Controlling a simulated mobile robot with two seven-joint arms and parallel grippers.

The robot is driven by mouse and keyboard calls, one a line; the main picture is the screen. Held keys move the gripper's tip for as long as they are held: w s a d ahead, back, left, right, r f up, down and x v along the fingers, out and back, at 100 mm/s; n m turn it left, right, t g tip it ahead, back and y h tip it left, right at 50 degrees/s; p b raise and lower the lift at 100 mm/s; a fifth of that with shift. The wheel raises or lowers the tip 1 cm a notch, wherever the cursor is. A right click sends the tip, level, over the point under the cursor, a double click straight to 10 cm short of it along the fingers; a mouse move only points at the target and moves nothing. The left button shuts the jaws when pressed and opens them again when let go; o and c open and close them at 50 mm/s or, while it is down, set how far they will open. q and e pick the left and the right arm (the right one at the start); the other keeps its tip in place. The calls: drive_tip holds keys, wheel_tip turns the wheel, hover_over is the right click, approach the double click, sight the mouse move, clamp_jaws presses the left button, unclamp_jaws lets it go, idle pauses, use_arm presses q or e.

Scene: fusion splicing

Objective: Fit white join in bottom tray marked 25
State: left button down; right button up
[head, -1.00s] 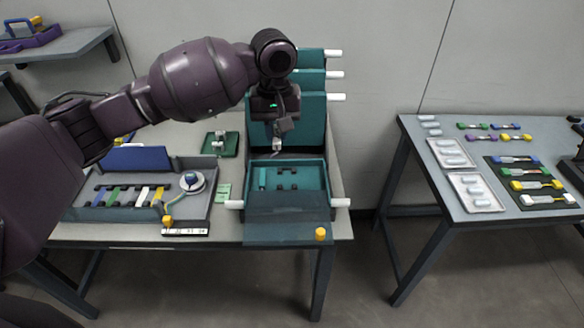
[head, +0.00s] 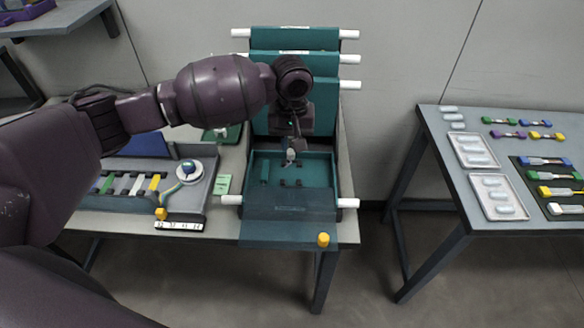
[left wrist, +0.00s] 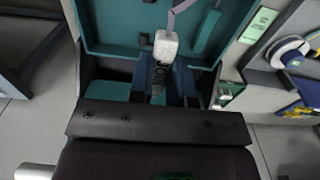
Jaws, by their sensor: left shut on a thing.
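My left gripper (head: 291,155) reaches in from the left and points down over the back part of the open bottom tray (head: 332,180). It is shut on the white join (head: 291,154), a small white block. In the left wrist view the white join (left wrist: 166,46) sits between the finger ends, with a pale strip running up from it. The teal tray wall (left wrist: 98,28) shows around it there. Small dark holders (head: 290,183) lie on the tray floor. I cannot read the number 25 on the tray. My right gripper is not in view.
Teal trays (head: 295,39) with white side pegs stand tilted up behind the bottom tray. A translucent flap (head: 290,205) and a yellow knob (head: 323,240) are at its front. A grey box with coloured strips (head: 130,184) and a reel (head: 190,171) stands left. A parts table (head: 450,190) is right.

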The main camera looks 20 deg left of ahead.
sight(292, 175)
use_arm(q)
wheel_tip(292, 175, down, 3)
drive_tip(key=shift+r, duration=0.1)
drive_tip(key=shift+f, duration=0.3)
wheel_tip(292, 175, down, 6)
drive_tip(key=shift+r+b, duration=0.25)
drive_tip(key=shift+b, duration=0.5)
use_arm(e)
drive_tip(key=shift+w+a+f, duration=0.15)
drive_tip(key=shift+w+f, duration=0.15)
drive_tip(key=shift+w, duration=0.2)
use_arm(q)
drive_tip(key=shift+f, duration=0.1)
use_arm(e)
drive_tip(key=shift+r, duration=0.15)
use_arm(q)
drive_tip(key=c, duration=1.1)
unclamp_jaws()
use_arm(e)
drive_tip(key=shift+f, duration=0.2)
